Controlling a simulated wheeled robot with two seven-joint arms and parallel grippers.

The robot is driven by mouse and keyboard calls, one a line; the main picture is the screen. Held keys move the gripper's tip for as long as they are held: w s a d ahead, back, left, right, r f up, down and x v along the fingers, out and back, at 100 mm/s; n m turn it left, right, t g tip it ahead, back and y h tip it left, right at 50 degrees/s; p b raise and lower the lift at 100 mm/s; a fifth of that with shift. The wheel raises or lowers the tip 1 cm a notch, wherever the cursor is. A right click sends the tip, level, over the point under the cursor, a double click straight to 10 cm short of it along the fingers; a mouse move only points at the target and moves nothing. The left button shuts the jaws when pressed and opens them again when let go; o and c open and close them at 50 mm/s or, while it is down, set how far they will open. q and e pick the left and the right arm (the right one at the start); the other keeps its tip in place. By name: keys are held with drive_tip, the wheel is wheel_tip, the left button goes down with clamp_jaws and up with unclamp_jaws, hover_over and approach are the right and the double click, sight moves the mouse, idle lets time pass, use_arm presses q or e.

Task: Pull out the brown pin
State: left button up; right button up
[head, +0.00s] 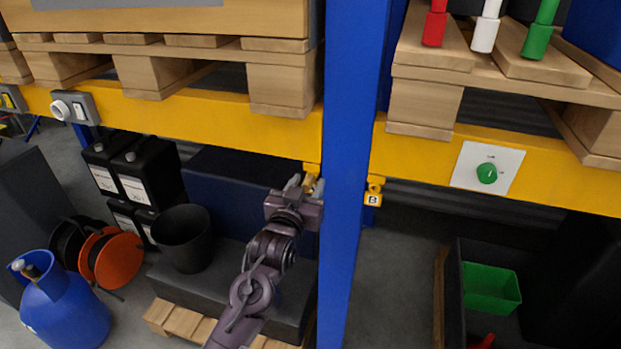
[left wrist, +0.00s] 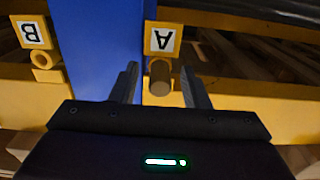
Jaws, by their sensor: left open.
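The brown pin (left wrist: 160,78) shows end-on in the left wrist view, in the yellow bracket marked A (left wrist: 163,40), beside the blue post. My left gripper (left wrist: 159,72) is open, with one finger on each side of the pin and visible gaps between. In the head view my left gripper (head: 308,187) is at the left side of the blue post (head: 350,150), just under the yellow beam. The pin (head: 309,181) shows there only as a small brown bit, mostly hidden by the gripper. My right gripper is not in view.
A second yellow bracket, marked B (head: 374,198), with an empty-looking ring, is on the right side of the post. A green knob (head: 487,173) is on the right beam. Pallets (head: 284,85) rest above the beams. A black bucket (head: 182,240) stands below left.

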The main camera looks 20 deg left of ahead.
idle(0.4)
use_arm(q)
clamp_jaws()
drive_tip(key=shift+s+p, duration=0.2)
drive_tip(key=shift+p, duration=0.15)
drive_tip(key=shift+s, duration=0.2)
drive_tip(key=shift+s+a+p, duration=0.1)
drive_tip(key=shift+s+p, duration=0.7)
drive_tip(key=shift+s, duration=1.8)
